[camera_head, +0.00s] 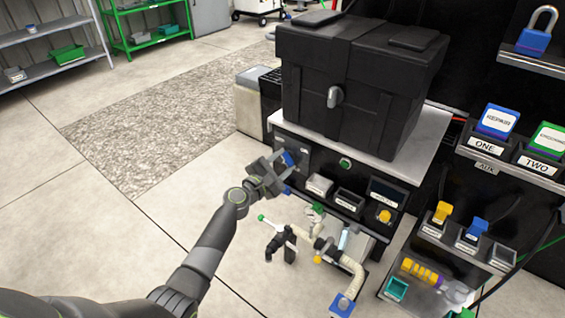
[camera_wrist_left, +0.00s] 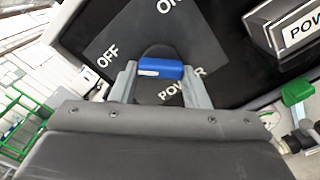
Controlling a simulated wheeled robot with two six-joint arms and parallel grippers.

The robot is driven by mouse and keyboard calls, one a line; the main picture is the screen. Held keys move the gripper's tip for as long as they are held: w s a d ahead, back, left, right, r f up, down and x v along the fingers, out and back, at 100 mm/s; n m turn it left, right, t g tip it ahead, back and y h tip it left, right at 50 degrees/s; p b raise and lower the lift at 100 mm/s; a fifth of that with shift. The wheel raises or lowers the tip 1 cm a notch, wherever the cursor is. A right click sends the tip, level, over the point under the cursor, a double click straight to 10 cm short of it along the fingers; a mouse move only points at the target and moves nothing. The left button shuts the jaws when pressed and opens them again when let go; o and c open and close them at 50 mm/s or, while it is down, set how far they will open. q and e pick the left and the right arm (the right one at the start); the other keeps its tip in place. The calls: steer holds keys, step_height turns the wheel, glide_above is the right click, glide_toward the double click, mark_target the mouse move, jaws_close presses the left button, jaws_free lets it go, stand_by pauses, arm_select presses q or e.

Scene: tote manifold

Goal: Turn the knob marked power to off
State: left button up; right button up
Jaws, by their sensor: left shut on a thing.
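The power knob is a blue bar handle with a white mark at one end. It sits on a dark grey plate (camera_wrist_left: 188,45) lettered OFF, ON and POWER. In the left wrist view the blue knob (camera_wrist_left: 160,69) lies between the fingers of my left gripper (camera_wrist_left: 160,84), which is shut on it. The white-marked end points left in that view. In the head view my left gripper (camera_head: 277,168) is at the left part of the black panel front, with the blue knob (camera_head: 288,158) partly showing beside it. My right gripper is not in view.
A large black case (camera_head: 352,85) stands on the bench top above the panel. Hoses and fittings (camera_head: 330,250) are below and right of my gripper. Label bins (camera_head: 478,235) stand at the right. The floor (camera_head: 120,210) at the left is clear.

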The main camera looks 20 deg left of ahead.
arm_select(q)
steer(key=shift+f, duration=0.1)
steer(key=o, duration=1)
steer(key=p+v, duration=0.1)
steer(key=v, duration=1.6)
steer(key=shift+s+a, duration=0.1)
steer(key=shift+s, duration=0.15)
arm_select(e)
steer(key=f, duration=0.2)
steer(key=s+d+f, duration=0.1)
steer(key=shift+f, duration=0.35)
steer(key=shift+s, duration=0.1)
